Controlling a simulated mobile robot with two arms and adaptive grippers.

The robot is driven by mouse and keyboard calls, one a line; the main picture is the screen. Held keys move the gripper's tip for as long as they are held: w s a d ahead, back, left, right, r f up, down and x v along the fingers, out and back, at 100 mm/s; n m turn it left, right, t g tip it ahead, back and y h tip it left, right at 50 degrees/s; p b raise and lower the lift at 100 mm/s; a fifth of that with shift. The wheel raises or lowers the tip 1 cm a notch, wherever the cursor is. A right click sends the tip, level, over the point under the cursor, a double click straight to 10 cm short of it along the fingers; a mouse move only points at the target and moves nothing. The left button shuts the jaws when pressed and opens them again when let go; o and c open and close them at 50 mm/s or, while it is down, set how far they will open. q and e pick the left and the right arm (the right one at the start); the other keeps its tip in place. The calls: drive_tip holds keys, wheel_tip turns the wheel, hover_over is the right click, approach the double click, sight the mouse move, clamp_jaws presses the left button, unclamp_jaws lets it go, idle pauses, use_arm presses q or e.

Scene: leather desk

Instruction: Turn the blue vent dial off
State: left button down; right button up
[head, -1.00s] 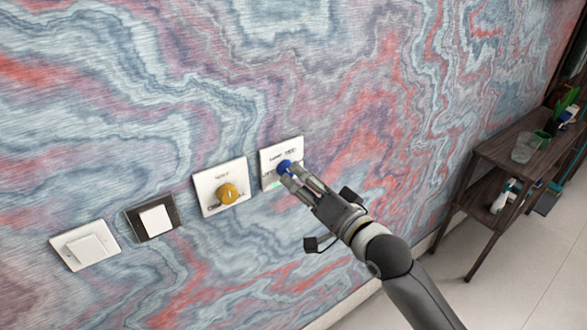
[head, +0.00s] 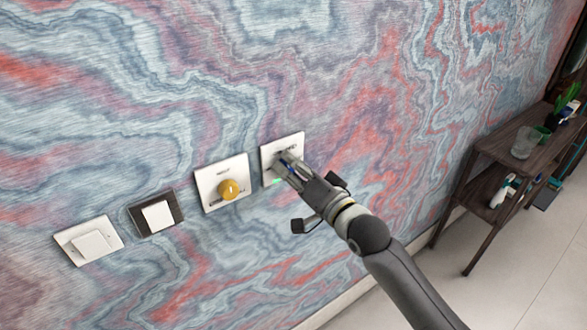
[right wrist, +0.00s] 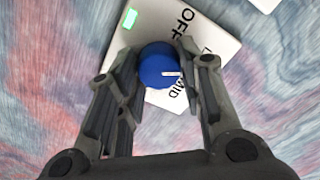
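The blue vent dial (right wrist: 158,66) is a round knob with a small white mark, on a white wall plate (right wrist: 226,46) with printed words such as OFF and MID and a green light. In the right wrist view the white mark points right. My right gripper (head: 287,167) is at the dial, its two fingers on either side of it. The fingers look open, with the dial between their tips; whether they touch it is hard to tell. In the head view the fingers mostly hide the dial. My left gripper is not in view.
Left of the plate on the same wall are a yellow dial (head: 229,190) on a white plate, a dark-framed switch (head: 157,215) and a white switch (head: 90,245). A dark wooden shelf (head: 505,150) with small items stands at the right. The wall above is clear.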

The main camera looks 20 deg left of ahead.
drive_tip(key=shift+c, duration=1.3)
drive_tip(key=shift+n, duration=0.3)
drive_tip(key=n, duration=0.8)
drive_tip(key=shift+s+a+n, duration=0.1)
drive_tip(key=shift+n, duration=1.5)
